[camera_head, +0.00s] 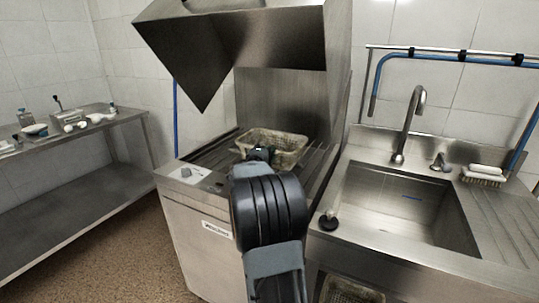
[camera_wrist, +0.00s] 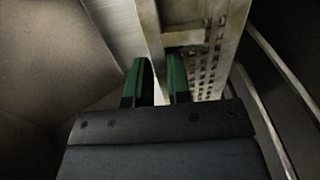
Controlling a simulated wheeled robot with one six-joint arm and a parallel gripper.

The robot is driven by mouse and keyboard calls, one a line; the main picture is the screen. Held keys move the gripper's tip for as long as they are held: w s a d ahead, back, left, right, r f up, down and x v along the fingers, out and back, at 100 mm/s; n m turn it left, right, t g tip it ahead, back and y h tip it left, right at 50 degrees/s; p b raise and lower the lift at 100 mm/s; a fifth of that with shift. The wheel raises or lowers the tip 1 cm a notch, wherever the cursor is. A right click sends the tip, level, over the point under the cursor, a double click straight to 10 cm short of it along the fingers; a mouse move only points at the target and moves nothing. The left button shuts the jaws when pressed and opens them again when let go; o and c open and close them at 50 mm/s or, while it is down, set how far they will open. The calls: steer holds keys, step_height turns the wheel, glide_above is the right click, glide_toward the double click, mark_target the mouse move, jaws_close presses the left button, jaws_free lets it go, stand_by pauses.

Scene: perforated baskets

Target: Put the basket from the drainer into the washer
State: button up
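A worn, perforated basket (camera_head: 288,150) is over the ribbed top of the washer (camera_head: 213,221), under the raised steel hood. Whether it rests flat on the top is hard to tell. My gripper (camera_head: 262,154) is at the basket's near side, mostly hidden behind my own wrist in the head view. In the wrist view, the green fingers of my gripper (camera_wrist: 159,78) stand close together on either side of the basket's rim and wall (camera_wrist: 208,50), and appear shut on it.
The sink (camera_head: 410,205) with its faucet (camera_head: 408,125) is to the right. A second basket (camera_head: 350,291) is low under the sink. The hood (camera_head: 240,45) hangs above. A side table (camera_head: 75,140) with small items is at left.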

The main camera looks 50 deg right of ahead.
steer(key=o, duration=0.4)
steer(key=v, duration=1.2)
steer(key=shift+r, duration=0.1)
steer(key=shift+s+a+r+p, duration=0.2)
steer(key=shift+r+p, duration=0.05)
steer(key=shift+p, duration=0.05)
steer(key=s+a+r+m+y+p, duration=0.1)
steer(key=s+a+r+y+p, duration=0.2)
steer(key=a+y+p, duration=0.3)
steer(key=s+a+r+m+g+y+p, duration=0.1)
steer(key=s+a+r+y+p, duration=0.2)
steer(key=a, duration=1)
steer(key=s+a+r+m+y+p, duration=0.1)
steer(key=s+a+r+y+p, duration=0.2)
steer(key=s+a+y+p, duration=0.4)
steer(key=shift+s+a+r+y+p, duration=0.15)
steer(key=shift+a+y+p, duration=0.65)
steer(key=shift+a+p, duration=1.2)
